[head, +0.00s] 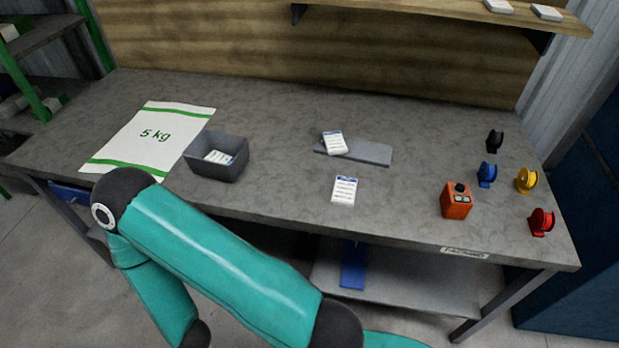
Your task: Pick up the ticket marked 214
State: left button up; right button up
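Three white tickets with blue headers show in the head view; their print is too small to read, so I cannot tell which is marked 214. One ticket (345,190) lies flat on the bench near its front edge. A second ticket (334,143) lies at the left end of a flat grey plate (372,153), slightly tilted. A third ticket (218,157) is inside the dark grey bin (216,173), partly hidden by its walls. Neither of my grippers is in view; only teal arm links of mine show at the lower left.
The bench (285,185) is clear between bin and front ticket.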

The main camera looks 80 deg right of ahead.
aim_at(344, 191)
jog(key=z, duration=0.1)
jog(key=k, duration=2.1)
jog(key=z, duration=0.8)
jog(key=i, duration=0.9)
jog(key=z, duration=0.1)
